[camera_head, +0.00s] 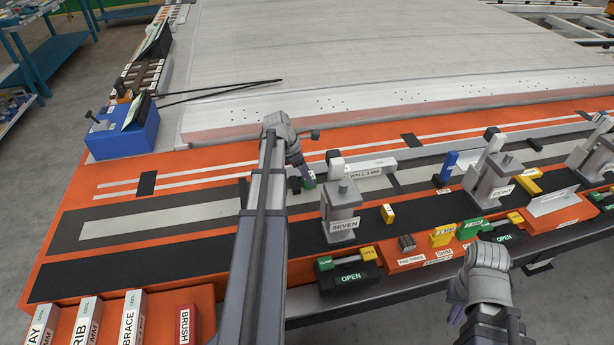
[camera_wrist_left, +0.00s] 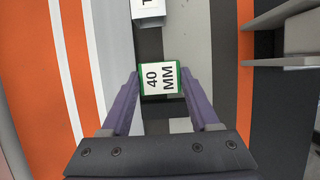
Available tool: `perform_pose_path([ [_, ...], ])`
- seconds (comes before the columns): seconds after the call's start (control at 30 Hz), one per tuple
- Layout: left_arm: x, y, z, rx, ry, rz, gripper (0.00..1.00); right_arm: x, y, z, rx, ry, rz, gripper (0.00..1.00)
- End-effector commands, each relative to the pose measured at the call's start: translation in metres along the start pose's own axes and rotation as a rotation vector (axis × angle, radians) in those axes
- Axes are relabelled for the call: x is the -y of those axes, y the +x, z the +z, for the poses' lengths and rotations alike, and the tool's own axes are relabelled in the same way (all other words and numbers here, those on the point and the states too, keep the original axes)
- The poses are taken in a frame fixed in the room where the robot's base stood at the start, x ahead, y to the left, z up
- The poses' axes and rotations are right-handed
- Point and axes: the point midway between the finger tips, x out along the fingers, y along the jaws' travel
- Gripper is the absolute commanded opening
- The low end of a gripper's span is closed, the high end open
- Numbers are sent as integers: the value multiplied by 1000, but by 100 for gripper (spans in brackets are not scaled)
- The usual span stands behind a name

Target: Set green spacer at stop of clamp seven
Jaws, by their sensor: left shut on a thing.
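My left gripper (camera_head: 298,180) is shut on the green spacer (camera_head: 308,182), low over the orange jig's dark and grey strips. In the left wrist view the green spacer (camera_wrist_left: 161,78) sits between the purple fingers (camera_wrist_left: 160,100), its white "40 MM" label facing the camera. I cannot tell whether it touches the strip beneath. Clamp seven (camera_head: 341,199), a grey clamp with a "SEVEN" plate, stands just right of the spacer. A clamp's grey jaws also show at the right of the left wrist view (camera_wrist_left: 285,60). My right gripper (camera_head: 456,314) hangs at the front edge, its fingers mostly hidden.
A white block labelled "WALL 3 MM" (camera_head: 370,173) lies behind clamp seven. A green and yellow "OPEN" handle (camera_head: 348,270) is in front. A large pale panel (camera_head: 370,60) fills the back. Labelled blocks (camera_head: 130,318) stand at front left.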

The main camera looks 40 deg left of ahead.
Motion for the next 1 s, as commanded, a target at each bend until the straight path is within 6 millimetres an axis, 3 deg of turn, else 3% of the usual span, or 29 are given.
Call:
perform_pose_path([
  [0.17, 0, 4, -2, 0, 0, 0, 0, 0, 4, 0, 0, 0, 0, 0],
  [0.2, 0, 3, -1, 0, 0, 0, 64, 0, 3, 0, 0, 0, 0, 0],
  [0.43, 0, 2, -1, 0, 0, 0, 90, 0, 3, 0, 0, 0, 0, 0],
  [0.77, 0, 1, 0, 0, 0, 0, 92, 0, 1, 0, 0, 0, 0, 0],
  [1.0, 0, -14, 2, 0, -1, 0, 92, -1, -13, 1, 0, 0, 0, 0],
])
